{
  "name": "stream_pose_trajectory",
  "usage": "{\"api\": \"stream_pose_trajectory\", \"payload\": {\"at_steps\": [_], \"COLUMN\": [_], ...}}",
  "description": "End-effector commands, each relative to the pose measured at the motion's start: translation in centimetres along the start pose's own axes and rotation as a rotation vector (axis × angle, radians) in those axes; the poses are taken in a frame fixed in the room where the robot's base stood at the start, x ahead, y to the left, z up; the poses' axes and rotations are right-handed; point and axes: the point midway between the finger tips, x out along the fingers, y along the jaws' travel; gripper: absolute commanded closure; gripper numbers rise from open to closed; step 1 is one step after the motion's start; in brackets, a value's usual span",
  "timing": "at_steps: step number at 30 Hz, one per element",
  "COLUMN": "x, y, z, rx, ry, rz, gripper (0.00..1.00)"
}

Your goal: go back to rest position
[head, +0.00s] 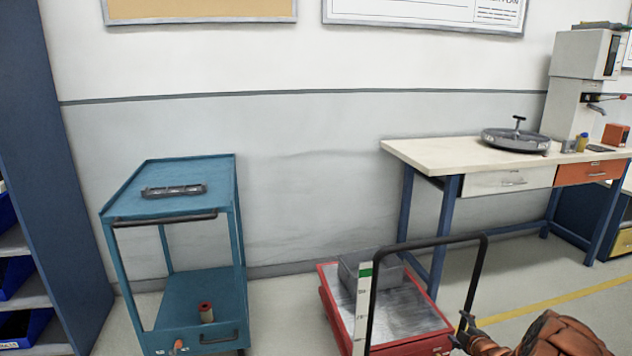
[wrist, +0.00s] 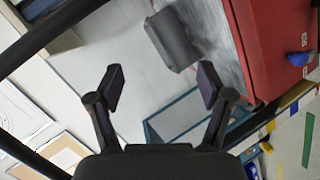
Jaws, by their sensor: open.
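My gripper (wrist: 162,88) shows in the wrist view with its two dark fingers spread apart and nothing between them. In the head view, my orange arm (head: 545,338) is at the bottom right, and its end is near the black handle of the red cart (head: 440,343). I cannot tell from the head view exactly where the fingertips are. The red cart also shows at the upper right of the wrist view (wrist: 275,40). A grey block (head: 366,270) stands on the cart's metal top, and it also shows in the wrist view (wrist: 172,40), beyond the fingers.
A workbench (head: 430,152) with a round grey device (head: 515,139) and a press (head: 577,85) stands at right. A blue shelf (head: 60,150) is at far left. The black cart handle (head: 430,241) rises near my arm.

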Motion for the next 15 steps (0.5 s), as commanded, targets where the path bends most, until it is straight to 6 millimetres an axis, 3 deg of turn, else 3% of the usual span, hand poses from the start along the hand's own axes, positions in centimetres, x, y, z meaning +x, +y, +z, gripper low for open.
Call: {"api": "stream_pose_trajectory", "payload": {"at_steps": [1, 6, 15], "x": [-0.4, -1.7, -6.0], "y": [1.9, 5.2, 9.4], "z": [-1.7, -5.5, -12.2], "rx": [0.021, 0.104, 0.245], "ry": [-0.008, -0.053, -0.148], "rz": [-0.015, -0.08, -0.208], "gripper": [0.21, 0.21, 0.21]}}
